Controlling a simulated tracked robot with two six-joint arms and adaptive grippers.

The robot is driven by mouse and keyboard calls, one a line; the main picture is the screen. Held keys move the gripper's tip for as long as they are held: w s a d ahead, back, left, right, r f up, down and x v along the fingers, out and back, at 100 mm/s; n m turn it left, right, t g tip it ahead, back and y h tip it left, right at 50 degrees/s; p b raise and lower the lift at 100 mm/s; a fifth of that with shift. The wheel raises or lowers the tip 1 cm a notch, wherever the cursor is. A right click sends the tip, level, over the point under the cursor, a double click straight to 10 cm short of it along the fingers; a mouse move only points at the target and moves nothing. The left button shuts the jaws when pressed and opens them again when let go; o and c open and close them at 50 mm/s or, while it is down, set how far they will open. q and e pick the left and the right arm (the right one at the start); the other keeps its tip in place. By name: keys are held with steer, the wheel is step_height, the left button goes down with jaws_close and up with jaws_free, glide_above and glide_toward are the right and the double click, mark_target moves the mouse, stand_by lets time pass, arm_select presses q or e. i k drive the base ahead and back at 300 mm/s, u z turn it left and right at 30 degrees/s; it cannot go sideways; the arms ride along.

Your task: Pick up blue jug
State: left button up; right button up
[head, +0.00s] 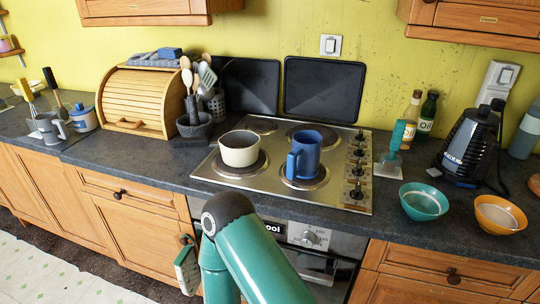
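The blue jug (304,155) stands upright on the front right burner of the steel hob (335,196). Its handle points to the left and toward the front. A teal arm link of mine with a dark joint rises at the bottom middle, in front of the oven and below the jug. It is apart from the jug in the picture. I cannot see a gripper on it, and neither of my grippers shows clearly in this view. Nothing is seen holding the jug.
A cream pot (239,149) stands close left of the jug. Hob knobs (356,170), a teal-handled item (397,136), bottles (425,115), a black kettle-like appliance (468,145) and two bowls (423,202) (500,214) are to the right. A utensil holder (194,128) and wooden bread bin (140,100) are left.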

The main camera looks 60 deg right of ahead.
mark_target(303, 161)
steer(key=z, duration=0.15)
steer(key=k, duration=1.15)
steer(key=z, duration=0.55)
steer(key=i, duration=1)
steer(key=z, duration=0.1)
